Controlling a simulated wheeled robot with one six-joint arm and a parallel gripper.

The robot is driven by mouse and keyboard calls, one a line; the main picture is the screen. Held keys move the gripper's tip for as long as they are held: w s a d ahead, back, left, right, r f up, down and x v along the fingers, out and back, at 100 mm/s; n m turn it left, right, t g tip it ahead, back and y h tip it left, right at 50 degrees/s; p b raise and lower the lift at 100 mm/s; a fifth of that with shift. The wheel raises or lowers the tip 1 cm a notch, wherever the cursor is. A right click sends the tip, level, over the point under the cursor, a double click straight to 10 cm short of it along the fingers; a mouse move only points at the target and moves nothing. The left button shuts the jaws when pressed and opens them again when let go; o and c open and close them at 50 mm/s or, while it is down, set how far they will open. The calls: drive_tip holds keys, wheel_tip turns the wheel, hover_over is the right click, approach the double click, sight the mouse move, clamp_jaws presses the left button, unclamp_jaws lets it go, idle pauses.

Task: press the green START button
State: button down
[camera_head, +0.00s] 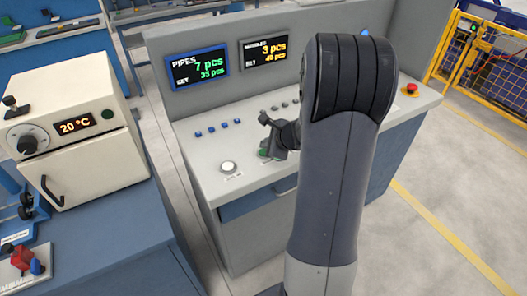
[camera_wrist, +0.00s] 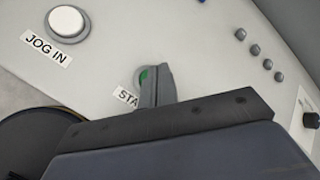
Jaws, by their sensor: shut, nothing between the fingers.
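The green START button (camera_head: 264,153) is on the sloped grey console top, to the right of a white button. It also shows in the wrist view (camera_wrist: 143,76), where most of it and part of its label (camera_wrist: 128,96) are hidden behind my gripper. My gripper (camera_head: 266,121) is shut and empty. In the wrist view its fingertips (camera_wrist: 153,75) overlap the green button. I cannot tell whether they touch it or hover just above it.
The white JOG IN button (camera_wrist: 67,22) is left of the START button. Several small blue buttons (camera_head: 211,129) and grey buttons sit farther back. A red button (camera_head: 411,88) is at the console's right end. Two displays (camera_head: 197,68) stand behind. A beige oven (camera_head: 73,130) is at left.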

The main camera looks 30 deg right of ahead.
drive_tip(key=shift+f, duration=0.15)
idle(0.6)
drive_tip(key=shift+f+b, duration=0.25)
drive_tip(key=shift+b, duration=0.3)
drive_tip(key=shift+f+b, duration=0.4)
drive_tip(key=shift+b, duration=0.05)
idle(0.4)
drive_tip(key=shift+r, duration=0.15)
drive_tip(key=shift+r+p, duration=0.6)
drive_tip(key=shift+r, duration=0.05)
drive_tip(key=shift+r, duration=0.1)
wheel_tip(320, 180, up, 5)
drive_tip(key=p, duration=0.4)
drive_tip(key=shift+s, duration=0.1)
idle(0.8)
